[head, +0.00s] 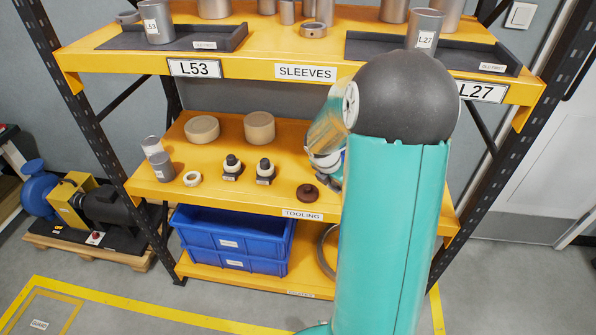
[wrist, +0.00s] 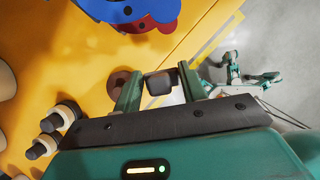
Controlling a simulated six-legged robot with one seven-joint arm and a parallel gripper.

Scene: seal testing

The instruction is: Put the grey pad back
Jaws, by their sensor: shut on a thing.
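My gripper (wrist: 160,90) is shut on a small dark grey block, which looks like the grey pad (wrist: 160,83), in the wrist view. The pad sits between the two green fingertips. Behind it are the yellow tooling shelf and its front edge; how far above the shelf it is I cannot tell. In the head view my arm hides the gripper and the pad. A brown round knob (head: 307,194) stands near the front of the tooling shelf. It also shows in the wrist view (wrist: 118,82), just left of the fingers.
Blue crates (head: 230,242) are below. The sleeves shelf (head: 275,70) overhangs. A red and blue thing (wrist: 140,12) is at the wrist view's top.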

